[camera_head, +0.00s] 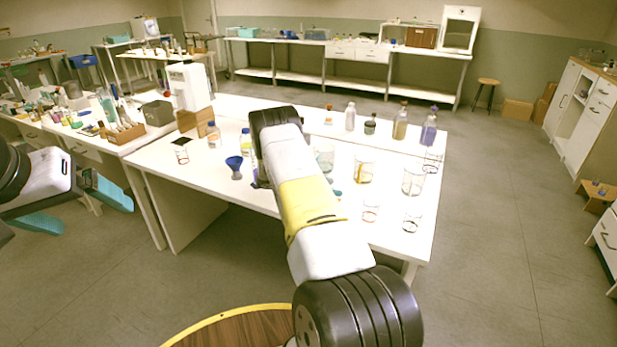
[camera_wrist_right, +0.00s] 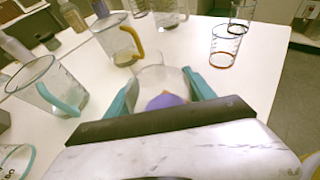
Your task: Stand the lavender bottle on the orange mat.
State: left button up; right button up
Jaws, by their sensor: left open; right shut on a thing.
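My right gripper (camera_wrist_right: 160,90) is shut on a clear glass thing (camera_wrist_right: 158,76) with a purple part (camera_wrist_right: 166,101) between its teal fingers. I cannot tell whether the purple is its contents or its top. In the head view my right arm hides this gripper and most of what it holds. My left gripper (camera_head: 82,208) is open and empty, left of the table. I cannot make out the orange mat.
Several beakers stand on the white table (camera_head: 300,205), including one with a yellow handle (camera_head: 364,168) and a clear one (camera_head: 413,181). An amber bottle (camera_head: 400,124) and a dark green bottle (camera_head: 370,126) stand in the back row.

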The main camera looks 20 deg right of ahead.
jog(key=o, duration=1.8)
jog(key=shift+f, duration=0.1)
